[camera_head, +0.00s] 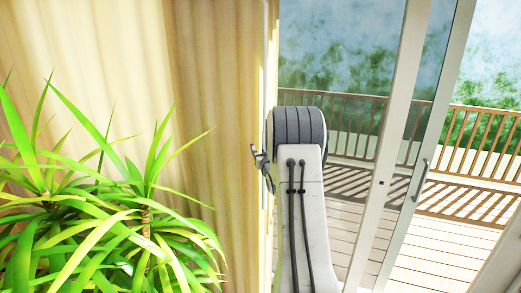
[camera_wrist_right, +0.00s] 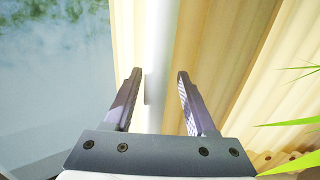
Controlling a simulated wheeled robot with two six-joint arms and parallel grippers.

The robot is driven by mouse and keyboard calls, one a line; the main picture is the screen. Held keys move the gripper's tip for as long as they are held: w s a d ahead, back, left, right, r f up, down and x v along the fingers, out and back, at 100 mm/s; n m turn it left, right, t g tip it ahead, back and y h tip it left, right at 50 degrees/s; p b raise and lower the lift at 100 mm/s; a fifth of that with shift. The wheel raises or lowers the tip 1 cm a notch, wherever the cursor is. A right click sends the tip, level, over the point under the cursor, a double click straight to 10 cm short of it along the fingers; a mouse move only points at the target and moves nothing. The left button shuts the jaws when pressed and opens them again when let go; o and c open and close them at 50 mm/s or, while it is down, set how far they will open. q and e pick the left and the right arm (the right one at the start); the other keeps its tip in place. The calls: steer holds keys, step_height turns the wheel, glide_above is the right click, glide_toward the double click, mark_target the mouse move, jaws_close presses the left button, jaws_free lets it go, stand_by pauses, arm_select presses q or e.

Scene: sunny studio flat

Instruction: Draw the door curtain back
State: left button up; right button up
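The cream door curtain (camera_head: 215,90) hangs in folds across the left half of the head view, its edge beside the glass. It also shows in the right wrist view (camera_wrist_right: 215,50). A pale upright strip (camera_wrist_right: 157,40) runs along its edge. My right gripper (camera_head: 261,167) is at this edge, partly hidden by my wrist. In the wrist view its fingers (camera_wrist_right: 158,88) are apart, with the pale strip and part of the curtain showing between and beyond them. I cannot tell whether they touch. My left gripper is not in view.
A spiky green plant (camera_head: 90,225) stands in front of the curtain at lower left. On the right is a glass door with a pale frame (camera_head: 390,130) and a handle (camera_head: 420,180). Beyond lie a sunlit deck (camera_head: 440,245) and a wooden railing (camera_head: 470,140).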

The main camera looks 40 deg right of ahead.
steer(key=b+v, duration=0.4)
steer(key=v, duration=0.6)
steer(key=shift+s+a, duration=0.15)
steer(key=shift+s, duration=0.1)
